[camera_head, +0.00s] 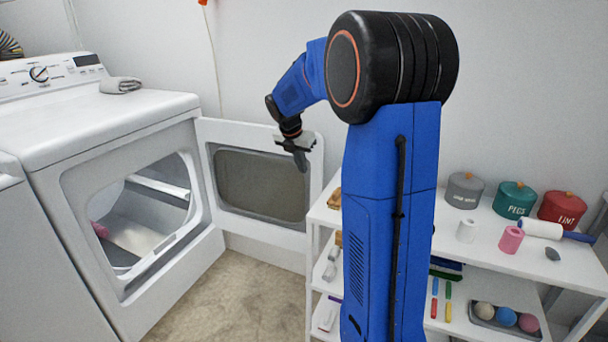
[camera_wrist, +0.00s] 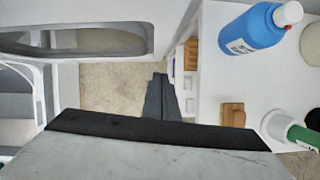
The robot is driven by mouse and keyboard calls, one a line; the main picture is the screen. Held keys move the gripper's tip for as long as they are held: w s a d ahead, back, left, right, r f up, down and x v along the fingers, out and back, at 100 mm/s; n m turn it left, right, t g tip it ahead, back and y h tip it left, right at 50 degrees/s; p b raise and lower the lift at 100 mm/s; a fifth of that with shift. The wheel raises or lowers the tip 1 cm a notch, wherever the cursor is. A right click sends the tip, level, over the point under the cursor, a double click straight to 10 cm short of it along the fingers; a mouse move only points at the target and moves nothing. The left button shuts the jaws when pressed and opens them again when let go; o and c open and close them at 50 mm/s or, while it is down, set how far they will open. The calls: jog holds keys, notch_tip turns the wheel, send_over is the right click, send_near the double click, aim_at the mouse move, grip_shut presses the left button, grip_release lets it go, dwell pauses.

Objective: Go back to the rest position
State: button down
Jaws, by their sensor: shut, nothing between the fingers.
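My gripper (camera_head: 301,163) hangs from my blue arm in the head view, pointing down in front of the open dryer door (camera_head: 262,184). Its fingers are shut and hold nothing. In the wrist view the dark fingers (camera_wrist: 160,97) are together, above the floor between the door and the white shelf. The white dryer (camera_head: 110,150) stands at left with its door swung open to the right. A pink item (camera_head: 99,230) shows inside the drum. My arm hides part of the shelf.
A white shelf unit (camera_head: 485,238) at right holds lidded pots, including a red one (camera_head: 562,209), rolls and a tray of balls. A blue bottle (camera_wrist: 254,31) and a green-and-white container (camera_wrist: 290,130) show on it in the wrist view. Bare floor (camera_head: 238,300) lies between dryer and shelf.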

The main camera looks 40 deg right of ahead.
jog(key=s+a+r+m+t+y, duration=0.1)
jog(key=s+a+r+m, duration=0.2)
jog(key=s+a+m, duration=0.45)
jog(key=s+a+r+m+t+y, duration=0.15)
jog(key=s+a+m, duration=0.25)
jog(key=s+a, duration=0.55)
jog(key=s+a+f+m, duration=0.2)
jog(key=s+m, duration=0.1)
jog(key=s, duration=0.3)
jog(key=s+a+f+m+y, duration=0.1)
jog(key=s+a+f+m, duration=0.1)
jog(key=s, duration=0.5)
jog(key=s+a+f+m, duration=0.1)
jog(key=s+a+m, duration=0.2)
jog(key=s+m, duration=0.3)
jog(key=shift+s+a+f, duration=0.25)
jog(key=shift+a+f, duration=0.15)
